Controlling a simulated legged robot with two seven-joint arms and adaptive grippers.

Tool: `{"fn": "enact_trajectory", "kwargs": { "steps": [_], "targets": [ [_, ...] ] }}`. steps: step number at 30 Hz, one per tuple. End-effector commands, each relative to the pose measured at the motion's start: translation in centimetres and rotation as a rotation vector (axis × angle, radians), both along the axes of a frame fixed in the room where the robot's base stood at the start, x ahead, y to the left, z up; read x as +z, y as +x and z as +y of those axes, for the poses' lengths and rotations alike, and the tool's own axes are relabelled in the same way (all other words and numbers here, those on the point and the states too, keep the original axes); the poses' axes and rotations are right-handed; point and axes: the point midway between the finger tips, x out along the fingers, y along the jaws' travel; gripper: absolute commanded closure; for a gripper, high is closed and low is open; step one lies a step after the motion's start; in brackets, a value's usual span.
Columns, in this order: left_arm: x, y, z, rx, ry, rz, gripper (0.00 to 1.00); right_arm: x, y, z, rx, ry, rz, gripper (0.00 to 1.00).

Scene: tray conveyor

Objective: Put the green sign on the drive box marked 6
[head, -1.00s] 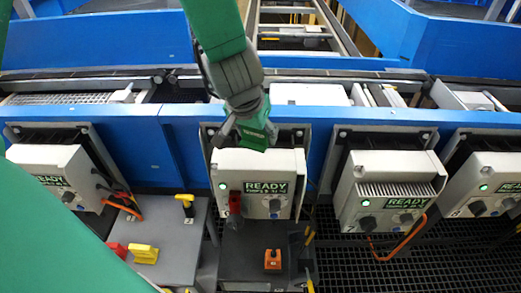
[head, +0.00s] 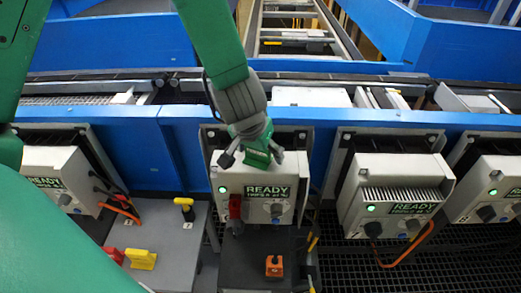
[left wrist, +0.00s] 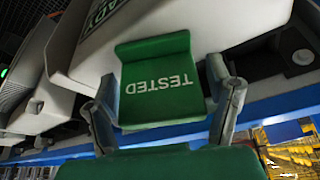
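The green sign (left wrist: 160,85), lettered TESTED, sits between the two fingers of my left gripper (left wrist: 164,115) in the left wrist view. In the head view the left gripper (head: 252,155) holds the sign (head: 258,157) at the top edge of the middle white drive box (head: 228,186). This box has a READY label, a lit green lamp and a red handle on its front. I cannot read its number. The sign overlaps the box top in view; I cannot tell whether they touch. My right gripper is not in view.
Another drive box (head: 350,200) stands to the right, with more at both ends of the row. A blue conveyor rail (head: 185,150) runs behind them. A grey stand (head: 180,250) with yellow and red parts is at lower left. An orange button box (head: 274,266) sits below the middle box.

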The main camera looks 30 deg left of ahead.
Motion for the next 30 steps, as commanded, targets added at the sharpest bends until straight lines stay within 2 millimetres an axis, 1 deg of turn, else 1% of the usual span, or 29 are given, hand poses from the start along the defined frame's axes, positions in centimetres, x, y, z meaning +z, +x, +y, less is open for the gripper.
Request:
{"fn": "enact_trajectory", "kwargs": {
  "steps": [5,8,11,18,21,24,27,30],
  "targets": [
    [0.2,0.0,0.0,0.0,0.0,0.0,0.27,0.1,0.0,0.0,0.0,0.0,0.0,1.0],
    [1.1,-0.2,-0.1,-0.001,0.001,-0.003,0.27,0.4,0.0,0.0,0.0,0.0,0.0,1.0],
    [2.7,-0.8,-0.1,-0.001,0.002,-0.004,0.27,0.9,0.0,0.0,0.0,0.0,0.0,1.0],
    [7.7,-2.8,-0.4,-0.002,0.004,-0.004,0.27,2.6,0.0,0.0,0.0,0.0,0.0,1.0],
    [9.3,-3.5,-0.5,-0.001,0.004,-0.003,0.27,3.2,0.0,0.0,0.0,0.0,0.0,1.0],
    [10.5,-4.0,-0.6,0.0,0.003,-0.003,0.27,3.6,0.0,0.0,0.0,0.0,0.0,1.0],
    [11.1,-4.3,-0.7,0.0,0.002,-0.001,0.27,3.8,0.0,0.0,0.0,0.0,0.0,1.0],
    [11.3,-4.5,-0.7,0.0,0.001,0.001,0.27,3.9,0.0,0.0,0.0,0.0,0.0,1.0]
  ]
}}
